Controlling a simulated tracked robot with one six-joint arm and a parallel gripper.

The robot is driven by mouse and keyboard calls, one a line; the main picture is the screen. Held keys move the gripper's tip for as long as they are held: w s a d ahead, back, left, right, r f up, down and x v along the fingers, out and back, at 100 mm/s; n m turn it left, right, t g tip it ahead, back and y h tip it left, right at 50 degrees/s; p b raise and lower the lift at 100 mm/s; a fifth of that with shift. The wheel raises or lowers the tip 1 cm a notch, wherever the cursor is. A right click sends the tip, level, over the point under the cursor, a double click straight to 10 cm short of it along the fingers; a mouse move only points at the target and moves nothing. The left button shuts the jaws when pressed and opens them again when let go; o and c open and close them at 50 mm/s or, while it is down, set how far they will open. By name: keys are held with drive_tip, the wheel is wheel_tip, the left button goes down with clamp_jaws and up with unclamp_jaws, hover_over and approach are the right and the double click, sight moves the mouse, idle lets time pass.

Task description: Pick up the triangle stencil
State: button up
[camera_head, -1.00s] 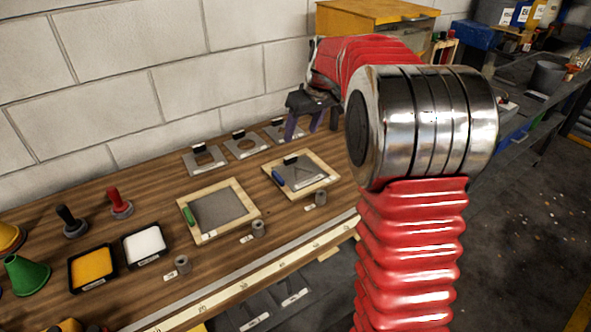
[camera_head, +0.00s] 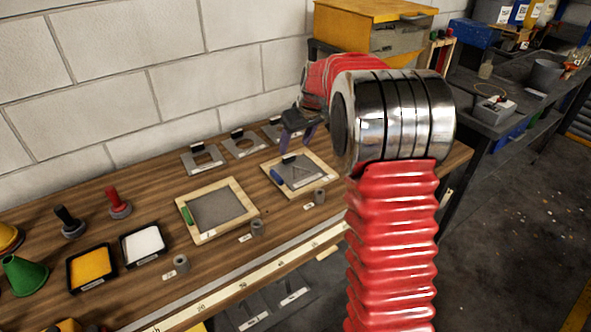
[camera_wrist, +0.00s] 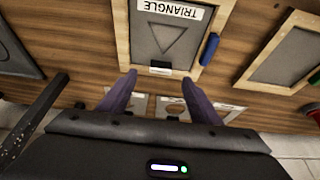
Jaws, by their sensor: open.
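The triangle stencil (camera_wrist: 177,42) is a grey plate with a triangle shape on it, lying in a wooden frame (camera_wrist: 120,40); a TRIANGLE label shows at its far end in the wrist view. It also shows in the head view as a light grey plate (camera_head: 302,173) in the right frame. A small dark tab (camera_wrist: 160,66) stands at its wall-side edge. My gripper (camera_wrist: 158,80) is open and empty. Its purple fingertips are either side of the tab in the picture; I cannot tell their height above it. In the head view my gripper (camera_head: 298,138) is over the frame's wall side.
A blue marker (camera_wrist: 209,49) lies along the frame's side. Other stencil plates (camera_head: 203,159) lie near the wall. A second framed board (camera_head: 220,209) is beside it to the left. Small grey cylinders (camera_head: 319,196) stand along the front. The yellow cabinet (camera_head: 370,25) is behind.

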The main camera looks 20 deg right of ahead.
sight(290, 157)
drive_tip(key=shift+x, duration=0.8)
drive_tip(key=shift+x, duration=2.6)
drive_tip(key=shift+s+a, duration=0.1)
drive_tip(key=shift+s, duration=0.05)
drive_tip(key=c, duration=1.2)
wheel_tip(290, 157, up, 10)
